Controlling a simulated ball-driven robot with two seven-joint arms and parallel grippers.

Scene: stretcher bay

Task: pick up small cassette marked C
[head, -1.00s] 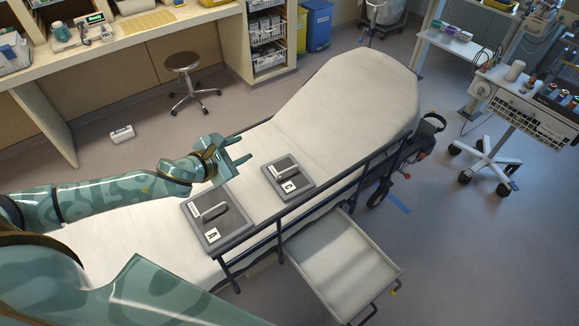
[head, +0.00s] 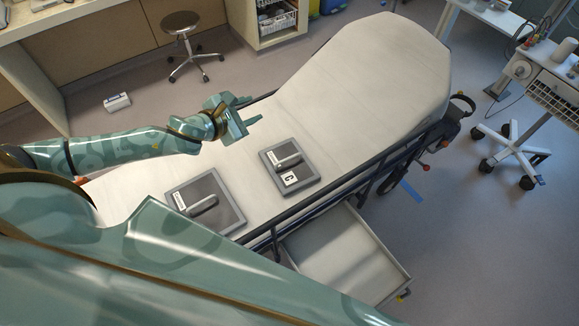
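The small cassette marked C (head: 304,173) is a flat dark grey plate with a raised handle and a white letter label. It lies flat on the white stretcher (head: 365,75), near the rail. My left gripper (head: 251,109) is open and empty. It is above the stretcher's far edge, up and left of the cassette and apart from it. A larger grey cassette (head: 228,205) with a similar handle lies to the lower left. Its letter label is hidden now behind my own arm. My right gripper is not in view.
A dark side rail (head: 345,183) runs along the stretcher's near side. An open tray (head: 345,255) sticks out below it. A stool (head: 180,25) and a white box (head: 117,102) stand on the floor beyond. A wheeled cart (head: 545,85) is at the right.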

